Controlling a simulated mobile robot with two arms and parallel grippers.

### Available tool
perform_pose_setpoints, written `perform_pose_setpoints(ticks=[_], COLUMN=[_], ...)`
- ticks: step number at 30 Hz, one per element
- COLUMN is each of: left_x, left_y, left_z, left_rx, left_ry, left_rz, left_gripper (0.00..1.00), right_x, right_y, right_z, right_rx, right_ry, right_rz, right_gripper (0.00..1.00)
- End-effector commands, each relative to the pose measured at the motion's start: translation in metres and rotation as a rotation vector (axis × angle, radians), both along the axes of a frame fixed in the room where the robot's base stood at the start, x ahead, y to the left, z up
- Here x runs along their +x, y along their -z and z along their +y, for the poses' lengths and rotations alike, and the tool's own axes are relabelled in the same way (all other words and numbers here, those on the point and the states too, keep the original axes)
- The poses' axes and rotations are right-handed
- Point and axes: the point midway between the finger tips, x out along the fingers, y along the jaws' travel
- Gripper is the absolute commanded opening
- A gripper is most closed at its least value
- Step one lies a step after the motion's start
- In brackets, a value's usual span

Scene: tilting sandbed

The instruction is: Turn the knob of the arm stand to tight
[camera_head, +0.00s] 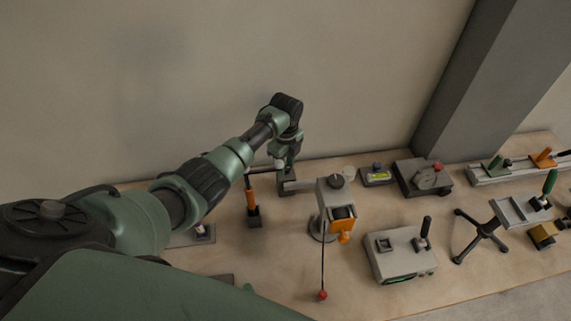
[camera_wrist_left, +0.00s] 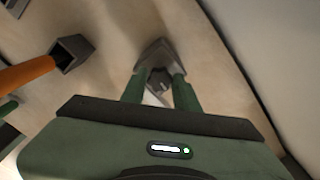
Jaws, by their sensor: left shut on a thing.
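The arm stand shows in the head view as a grey base (camera_head: 288,187) near the back edge of the bench, and in the wrist view as a grey base (camera_wrist_left: 157,52). My left gripper (camera_head: 287,166) points down over it and hides most of its upper part. In the wrist view my left gripper (camera_wrist_left: 160,86) has its two green fingers on either side of a small dark knob (camera_wrist_left: 159,78), shut on it. I cannot read any tight or loose mark on the knob. My right gripper is in neither view.
An orange-handled tool (camera_head: 252,202) stands in a dark square socket just left of the stand. A grey post device with an orange part (camera_head: 342,212) is to the right. A grey box with a lever (camera_head: 402,255) is nearer the front. The wall is close behind.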

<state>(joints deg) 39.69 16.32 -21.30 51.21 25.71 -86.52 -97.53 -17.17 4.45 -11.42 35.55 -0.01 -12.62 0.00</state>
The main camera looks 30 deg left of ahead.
Motion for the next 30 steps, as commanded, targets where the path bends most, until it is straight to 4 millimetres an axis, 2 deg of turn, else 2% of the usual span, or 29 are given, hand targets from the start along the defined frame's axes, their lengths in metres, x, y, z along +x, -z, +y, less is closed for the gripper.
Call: perform_pose_setpoints(ticks=[9, 23, 24, 25, 26, 30], left_x=[-0.0004, -0.0007, -0.0007, -0.0008, -0.0007, -0.0005], left_y=[0.0007, 0.0009, 0.0009, 0.0009, 0.0008, 0.0006], left_z=[-0.0019, -0.0021, -0.0021, -0.0021, -0.0019, -0.0012], left_rx=[-0.003, -0.004, -0.004, -0.004, -0.004, -0.002], left_ry=[0.093, 0.104, 0.104, 0.104, 0.104, 0.103], left_rz=[0.002, 0.002, 0.002, 0.002, 0.002, 0.001], left_gripper=[0.00, 0.00, 0.39, 0.47, 0.52, 0.52], right_x=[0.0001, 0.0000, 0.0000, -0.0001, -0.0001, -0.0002], right_y=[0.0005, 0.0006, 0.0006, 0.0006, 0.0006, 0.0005], right_z=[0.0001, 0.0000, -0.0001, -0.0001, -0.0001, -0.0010], right_rx=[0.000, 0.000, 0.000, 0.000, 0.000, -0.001], right_ry=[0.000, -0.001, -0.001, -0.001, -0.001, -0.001], right_rz=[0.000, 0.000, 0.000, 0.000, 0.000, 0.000], right_gripper=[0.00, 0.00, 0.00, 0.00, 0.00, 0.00])
